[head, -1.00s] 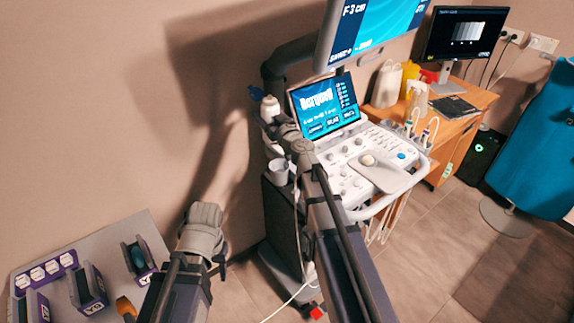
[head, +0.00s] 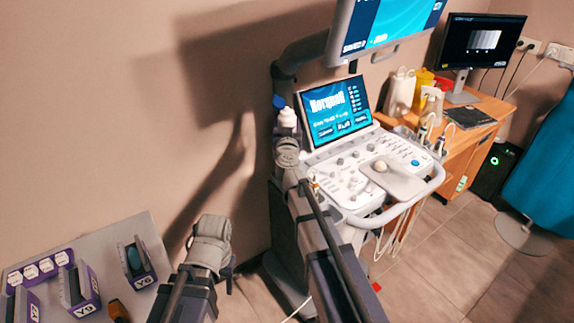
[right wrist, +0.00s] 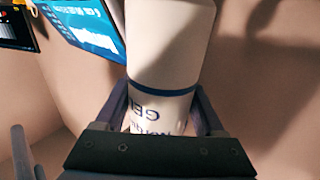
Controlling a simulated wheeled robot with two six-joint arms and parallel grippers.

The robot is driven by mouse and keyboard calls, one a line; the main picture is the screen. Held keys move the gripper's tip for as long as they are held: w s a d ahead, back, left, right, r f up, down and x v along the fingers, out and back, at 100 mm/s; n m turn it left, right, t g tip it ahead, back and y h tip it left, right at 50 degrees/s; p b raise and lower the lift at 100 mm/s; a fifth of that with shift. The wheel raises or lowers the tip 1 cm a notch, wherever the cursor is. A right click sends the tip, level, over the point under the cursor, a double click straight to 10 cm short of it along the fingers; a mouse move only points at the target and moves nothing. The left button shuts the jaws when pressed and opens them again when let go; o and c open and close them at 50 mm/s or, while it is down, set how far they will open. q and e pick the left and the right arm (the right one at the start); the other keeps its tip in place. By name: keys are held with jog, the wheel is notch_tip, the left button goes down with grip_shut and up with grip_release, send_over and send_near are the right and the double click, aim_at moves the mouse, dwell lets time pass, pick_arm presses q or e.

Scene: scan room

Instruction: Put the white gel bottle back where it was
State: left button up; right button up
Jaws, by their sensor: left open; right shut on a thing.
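The white gel bottle (head: 287,118) is in my right gripper (head: 287,147), left of the ultrasound console's touchscreen; what looks like its blue cap shows on top. In the right wrist view the bottle (right wrist: 170,50) fills the upper middle, with a blue band and blue "GEL" lettering, and the two dark fingers (right wrist: 162,112) close on its sides. Whether its base touches anything is hidden. My left gripper (head: 216,248) is open, low in front of the wall; its fingertips are mostly hidden by its wrist.
The console (head: 365,172) with its touchscreen (head: 335,112) stands close beside the right arm. A monitor (head: 385,25) overhangs it. A wooden desk (head: 478,140) holds bottles and a second screen. Purple-fronted trays (head: 140,283) lie on a grey surface at lower left.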

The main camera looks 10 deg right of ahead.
notch_tip(320, 180, down, 9)
jog(key=b, duration=0.8)
jog(key=shift+f, duration=0.15)
jog(key=shift+f+b, duration=0.6)
jog(key=shift+b, duration=0.3)
jog(key=o, duration=0.9)
jog(key=shift+o, duration=0.2)
jog(key=shift+r, duration=0.2)
jog(key=shift+r+p, duration=0.6)
jog(key=shift+p, duration=0.2)
jog(key=v, duration=1.2)
jog(key=shift+f, duration=0.2)
